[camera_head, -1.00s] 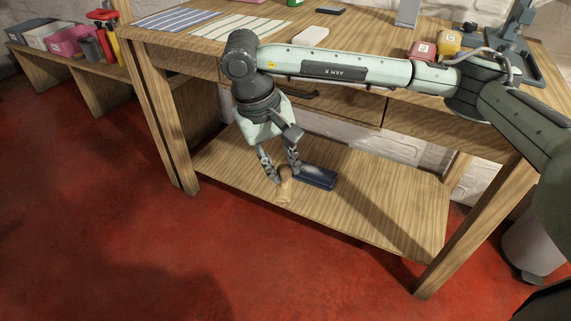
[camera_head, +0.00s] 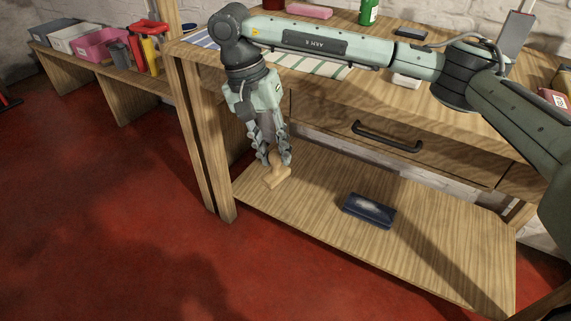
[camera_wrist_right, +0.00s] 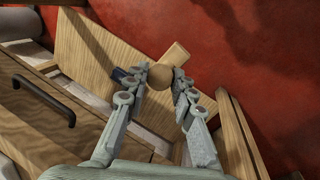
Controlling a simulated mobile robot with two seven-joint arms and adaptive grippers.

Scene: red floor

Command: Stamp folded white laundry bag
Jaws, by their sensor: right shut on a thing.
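My right gripper (camera_head: 275,160) is shut on a wooden stamp (camera_head: 277,179), above or at the left end of the bench's lower shelf. In the right wrist view, the stamp's round knob (camera_wrist_right: 159,78) sits between the fingertips of my right gripper (camera_wrist_right: 164,80), with its block beyond. I cannot tell whether the stamp touches the shelf. A dark blue ink pad (camera_head: 369,210) with a pale patch lies on the shelf to the right. A small whitish object (camera_head: 406,81) lies on the tabletop, partly behind my arm; I cannot tell if it is the laundry bag. My left gripper is out of view.
The lower shelf (camera_head: 450,235) is otherwise mostly clear. A drawer with a dark handle (camera_head: 387,137) is above it. Green-striped cloth (camera_head: 315,66) lies on the tabletop. Bench legs (camera_head: 205,150) stand close to the left of my gripper. A side bench holds bins and bottles.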

